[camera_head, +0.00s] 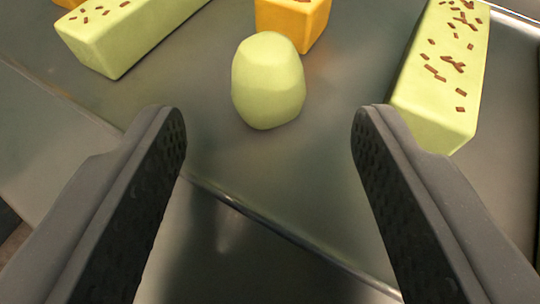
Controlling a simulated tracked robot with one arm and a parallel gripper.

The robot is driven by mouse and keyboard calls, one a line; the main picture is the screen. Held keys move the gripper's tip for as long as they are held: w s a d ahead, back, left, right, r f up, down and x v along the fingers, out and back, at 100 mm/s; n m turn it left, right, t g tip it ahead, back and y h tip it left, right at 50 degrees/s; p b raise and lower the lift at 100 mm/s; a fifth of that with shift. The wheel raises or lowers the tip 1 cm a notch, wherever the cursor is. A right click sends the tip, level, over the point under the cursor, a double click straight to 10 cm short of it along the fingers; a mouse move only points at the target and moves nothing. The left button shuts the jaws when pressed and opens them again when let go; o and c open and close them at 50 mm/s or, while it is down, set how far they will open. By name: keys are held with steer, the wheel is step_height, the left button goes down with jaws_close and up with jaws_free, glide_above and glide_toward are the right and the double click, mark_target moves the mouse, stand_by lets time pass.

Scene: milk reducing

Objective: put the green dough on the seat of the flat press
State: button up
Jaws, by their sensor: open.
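The green dough (268,82) is a pale green, rounded lump. It sits on a dark grey metal tray, near the upper middle of the view. My gripper (268,125) is open, with one dark finger at the left and one at the right. The dough shows between and beyond the fingertips, and neither finger touches it. The flat press and its seat are not recognisable in this view.
The metal tray (300,190) has a raised front edge crossing below the dough. A green bar with brown flecks (440,75) lies close beyond the right finger. Another green bar (115,38) lies upper left. An orange block (293,20) stands right behind the dough.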

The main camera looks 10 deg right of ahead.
steer(key=shift+p+v, duration=0.55)
steer(key=shift+v, duration=3.05)
steer(key=shift+w, duration=0.1)
step_height(320, 180, up, 15)
steer(key=w+a+t+y, duration=0.1)
steer(key=w+y, duration=0.1)
steer(key=s+r, duration=0.4)
steer(key=r, duration=0.6)
steer(key=s+r+n, duration=0.1)
steer(key=s+r, duration=0.3)
steer(key=r, duration=0.7)
steer(key=shift+r+n+t, duration=0.3)
steer(key=shift+t, duration=0.1)
steer(key=shift+h, duration=0.3)
steer(key=s+r, duration=0.4)
steer(key=r, duration=0.1)
steer(key=s+r, duration=0.2)
steer(key=shift+s+d+r, duration=0.25)
steer(key=shift+s+d, duration=0.15)
steer(key=shift+c, duration=1.6)
